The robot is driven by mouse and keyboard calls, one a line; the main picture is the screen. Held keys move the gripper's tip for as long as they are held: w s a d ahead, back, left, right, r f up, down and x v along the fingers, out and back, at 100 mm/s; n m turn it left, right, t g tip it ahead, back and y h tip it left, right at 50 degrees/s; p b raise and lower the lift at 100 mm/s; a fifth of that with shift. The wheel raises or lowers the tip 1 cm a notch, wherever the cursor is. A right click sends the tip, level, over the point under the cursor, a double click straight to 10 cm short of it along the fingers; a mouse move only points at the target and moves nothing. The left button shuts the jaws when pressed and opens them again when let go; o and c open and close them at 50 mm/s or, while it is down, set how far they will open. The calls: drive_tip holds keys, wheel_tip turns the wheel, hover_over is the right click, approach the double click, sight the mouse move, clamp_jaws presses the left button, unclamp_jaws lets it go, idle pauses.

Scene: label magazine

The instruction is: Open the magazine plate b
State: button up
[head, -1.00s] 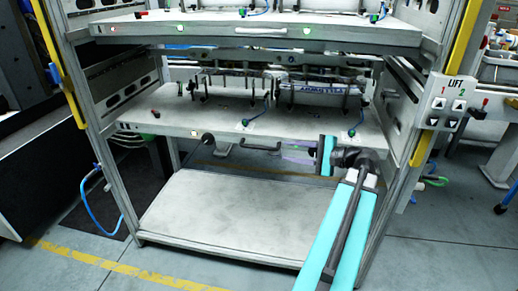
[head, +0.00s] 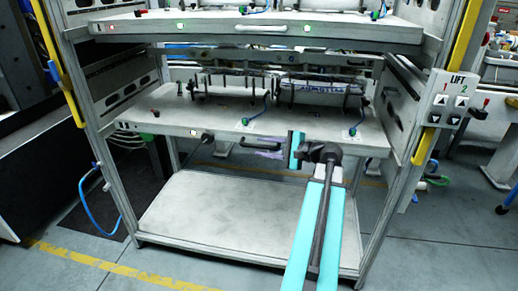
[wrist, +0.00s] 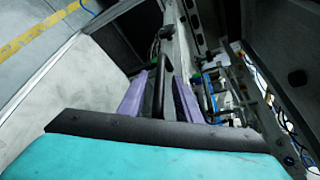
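Two white magazine plates sit one above the other in the metal rack; no letter b is legible on either. The lower magazine plate (head: 170,117) has a dark bar handle on its front edge, mostly behind my gripper in the head view. The handle (wrist: 159,88) shows clearly in the wrist view. My gripper (head: 266,148) is at this front edge, its purple fingers (wrist: 158,98) open on either side of the handle. I see a gap on each side and cannot tell whether either finger touches. The upper magazine plate (head: 190,28) has a pale handle (head: 261,28).
A black knob (head: 207,137) stands out left of the handle. Rack posts stand at both sides, with a lift button panel (head: 450,102) on the right. A bare bottom shelf (head: 235,215) lies below. Clips and blue hoses sit on the lower plate. The floor in front is clear.

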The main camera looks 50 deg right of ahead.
drive_tip(key=shift+x, duration=1.05)
clamp_jaws()
